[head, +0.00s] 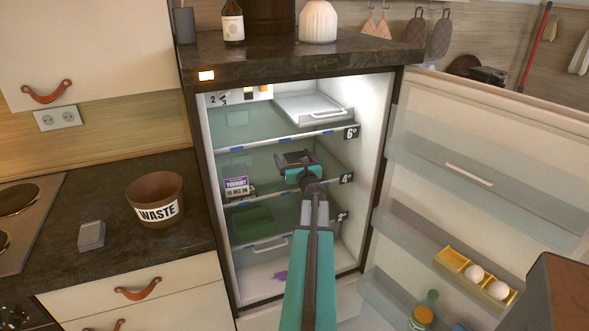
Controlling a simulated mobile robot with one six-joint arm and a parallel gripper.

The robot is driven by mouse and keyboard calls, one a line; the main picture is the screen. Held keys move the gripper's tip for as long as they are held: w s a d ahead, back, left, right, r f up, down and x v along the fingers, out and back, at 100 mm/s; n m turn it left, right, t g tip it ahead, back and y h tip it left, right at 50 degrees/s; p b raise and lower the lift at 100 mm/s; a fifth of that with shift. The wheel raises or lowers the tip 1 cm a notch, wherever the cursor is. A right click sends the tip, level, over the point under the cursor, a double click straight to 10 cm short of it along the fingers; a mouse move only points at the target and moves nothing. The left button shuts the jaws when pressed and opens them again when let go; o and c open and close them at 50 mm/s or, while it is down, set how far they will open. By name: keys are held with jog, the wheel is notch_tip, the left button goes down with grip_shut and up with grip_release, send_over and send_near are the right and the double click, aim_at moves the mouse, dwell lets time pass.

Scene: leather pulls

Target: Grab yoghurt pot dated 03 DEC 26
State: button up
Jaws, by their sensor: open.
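A small pot with a white and purple label (237,187) stands at the left on the middle shelf of the open fridge. The label reads YOGHURT and a date ending in DEC 26; the day is too small to read surely. No other yoghurt pot shows clearly. My gripper (293,158) is open inside the fridge, above the middle shelf and to the right of the pot, apart from it. I see nothing held in it. My arm hides part of the shelves below and behind it.
The fridge door (480,170) stands open at the right, with eggs in a yellow holder (453,260) and jars in its racks. A white tray (313,107) sits on the top shelf. A brown WASTE bin (156,190) stands on the left counter. Shelf edges bound the space around my gripper.

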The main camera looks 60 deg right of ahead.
jog(key=c, duration=1.4)
jog(key=shift+r, duration=0.15)
